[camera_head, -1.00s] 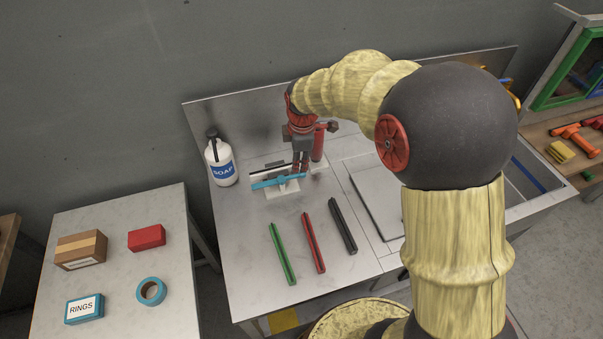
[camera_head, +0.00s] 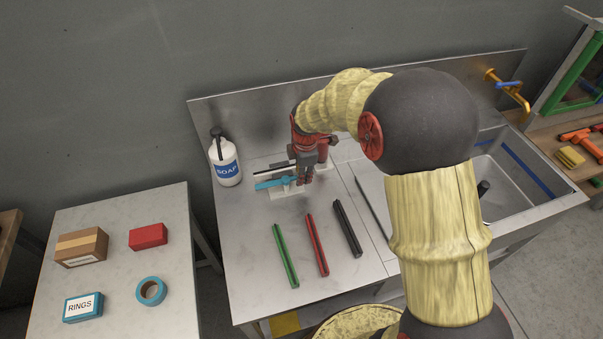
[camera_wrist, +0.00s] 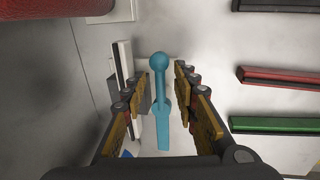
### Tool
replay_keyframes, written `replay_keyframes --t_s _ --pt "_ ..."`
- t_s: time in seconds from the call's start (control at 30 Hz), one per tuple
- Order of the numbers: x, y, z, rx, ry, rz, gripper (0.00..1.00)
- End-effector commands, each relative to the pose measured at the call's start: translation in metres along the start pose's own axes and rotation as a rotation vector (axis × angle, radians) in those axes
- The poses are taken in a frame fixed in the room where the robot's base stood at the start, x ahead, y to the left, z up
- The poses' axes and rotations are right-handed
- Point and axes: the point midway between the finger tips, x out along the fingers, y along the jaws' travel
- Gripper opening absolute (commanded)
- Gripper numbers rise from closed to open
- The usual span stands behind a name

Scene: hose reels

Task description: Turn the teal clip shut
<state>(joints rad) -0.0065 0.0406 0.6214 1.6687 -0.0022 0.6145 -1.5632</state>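The teal clip (camera_head: 275,183) is a long bar with a round knob at one end, on a white base (camera_head: 290,192) on the steel counter. In the wrist view the teal clip (camera_wrist: 160,95) lies lengthwise between my fingers, with a gap on both sides. My gripper (camera_wrist: 160,78) is open around its knob end. In the head view my gripper (camera_head: 304,178) points down at the bar's right end. A white strip with a dark edge (camera_wrist: 126,60) runs beside the clip. The head view cannot show finger contact.
Green (camera_head: 285,255), red (camera_head: 317,245) and black (camera_head: 347,228) strips lie on the counter in front. A soap bottle (camera_head: 224,160) stands left of the clip. A red fitting on a white base is partly hidden behind my gripper. The sink (camera_head: 510,180) is to the right.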

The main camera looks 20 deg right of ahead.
Motion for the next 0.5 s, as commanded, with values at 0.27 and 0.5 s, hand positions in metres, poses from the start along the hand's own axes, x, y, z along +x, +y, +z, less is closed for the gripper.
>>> replay_keyframes --t_s 0.27,0.5 --pt "-0.0004 0.0001 0.0000 0.000 0.000 0.000 0.23" --pt "-0.0006 0.0005 0.0000 0.000 0.000 0.001 0.09"
